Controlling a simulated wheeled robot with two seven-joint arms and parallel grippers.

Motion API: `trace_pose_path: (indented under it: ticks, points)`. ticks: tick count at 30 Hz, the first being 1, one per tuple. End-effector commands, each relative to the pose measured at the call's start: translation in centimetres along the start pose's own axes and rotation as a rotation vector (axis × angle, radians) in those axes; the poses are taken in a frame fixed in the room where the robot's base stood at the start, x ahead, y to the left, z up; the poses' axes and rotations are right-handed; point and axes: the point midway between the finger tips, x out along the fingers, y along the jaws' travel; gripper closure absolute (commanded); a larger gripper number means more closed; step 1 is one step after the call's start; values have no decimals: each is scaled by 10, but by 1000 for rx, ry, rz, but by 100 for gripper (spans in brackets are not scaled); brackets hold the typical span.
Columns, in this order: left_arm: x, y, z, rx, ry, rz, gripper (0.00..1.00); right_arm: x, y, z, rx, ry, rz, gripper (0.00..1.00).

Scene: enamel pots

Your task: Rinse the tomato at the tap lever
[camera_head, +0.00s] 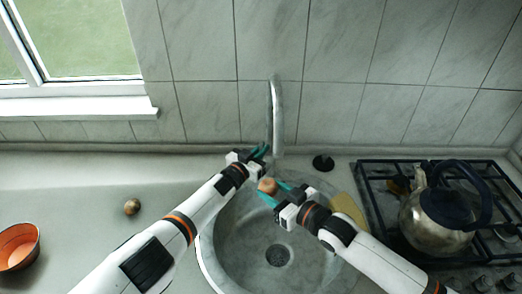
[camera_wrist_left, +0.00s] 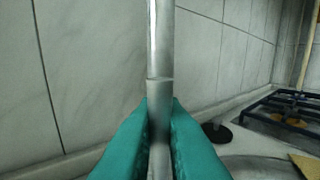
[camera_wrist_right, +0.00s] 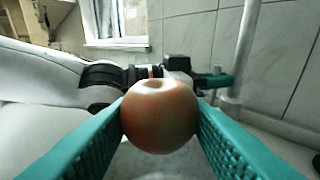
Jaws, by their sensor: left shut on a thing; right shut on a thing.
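The round, orange-pink tomato (camera_head: 267,186) is held between the teal fingers of my right gripper (camera_head: 276,192), above the sink basin (camera_head: 230,245). It fills the middle of the right wrist view (camera_wrist_right: 160,117). My left gripper (camera_head: 262,153) is at the lower part of the tall grey tap (camera_head: 276,105), behind the tomato. In the left wrist view, its fingers (camera_wrist_left: 160,135) are closed around a grey rod, the tap lever (camera_wrist_left: 158,110), in front of the tap column (camera_wrist_left: 160,40). The lever's lower end is hidden between the fingers. No water stream is clearly visible.
A metal kettle (camera_head: 430,225) stands on the black hob (camera_head: 375,185) at the right. A yellow item (camera_head: 348,208) lies at the basin's right rim, with a black stopper-like object (camera_head: 323,162) behind. A small brown round item (camera_head: 132,207) and an orange bowl (camera_head: 18,246) are on the left counter.

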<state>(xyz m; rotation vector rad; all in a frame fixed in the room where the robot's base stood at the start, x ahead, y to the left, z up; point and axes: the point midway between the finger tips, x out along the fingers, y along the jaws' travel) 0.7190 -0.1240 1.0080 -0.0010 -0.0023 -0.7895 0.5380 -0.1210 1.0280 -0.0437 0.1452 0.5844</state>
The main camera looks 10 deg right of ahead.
Motion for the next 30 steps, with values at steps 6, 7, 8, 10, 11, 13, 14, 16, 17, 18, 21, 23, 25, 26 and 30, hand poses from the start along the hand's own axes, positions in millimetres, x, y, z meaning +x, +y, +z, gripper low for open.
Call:
trace_pose_path:
  ticks: [6, 7, 8, 10, 11, 13, 14, 16, 17, 18, 21, 23, 25, 26, 30]
  points:
    - [-4, 3, 2, -1, -61, 6, 100, 0, 0, 0, 0, -1, 0, 82]
    - [-5, 3, 2, -1, -70, 6, 100, 0, 0, 0, 0, -1, 0, 82]
    - [-6, 3, 2, 0, -79, 6, 100, 0, 0, 0, 0, -1, 0, 82]
    - [-8, 2, 2, -1, -96, 5, 100, 0, 0, 0, 0, -1, 0, 82]
    - [-8, 2, 2, -1, -102, 4, 100, 0, 0, 0, 0, -1, 0, 82]
    - [-9, 1, 2, -2, -110, 3, 100, 0, 0, 0, 0, -1, 0, 82]
    - [-10, 1, 2, -2, -113, 2, 100, 0, 0, 0, 0, -1, 0, 82]
    - [-10, 0, 2, -2, -115, 1, 100, 0, 0, 0, 0, -1, 0, 82]
    - [-10, 0, 2, -1, -115, 1, 100, 0, 0, 0, 0, -1, 0, 82]
    - [-10, 0, 2, -1, -114, 1, 100, 0, 0, 0, 0, -1, 0, 82]
    - [-10, 0, 1, -1, -114, 1, 100, 0, 0, 0, 0, -1, 0, 82]
    - [-10, 0, 1, -1, -113, 1, 87, 0, 0, 0, 0, -1, 0, 82]
    - [-10, 0, 1, -1, -113, 1, 76, 0, 0, 0, 0, -1, 0, 82]
    - [-10, 0, 1, -1, -113, 1, 71, 0, 0, 0, 0, -1, 0, 82]
    - [-10, 0, 0, -1, -111, 1, 71, 0, 0, 0, 0, -1, 0, 82]
